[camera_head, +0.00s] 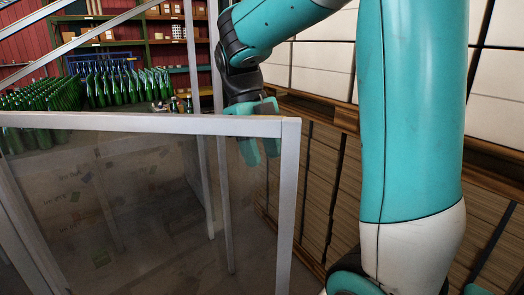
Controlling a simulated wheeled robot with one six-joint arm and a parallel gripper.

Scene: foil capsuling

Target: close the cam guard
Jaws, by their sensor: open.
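The cam guard appears to be the hinged panel with a pale metal frame (289,190) and a clear, dirty pane (110,205), filling the lower left in the head view. It looks swung out towards me, apart from the upright posts behind it. My gripper (258,152) is teal and points down at the panel's top right corner. Its fingers are partly hidden behind the top rail. They look spread, with nothing seen between them. I cannot tell whether they touch the frame.
Many green bottles (45,105) stand behind the panel at the left. Shelves with boxes (165,30) stand at the back. Stacked cartons on pallets (320,70) line the right side, close beside my arm.

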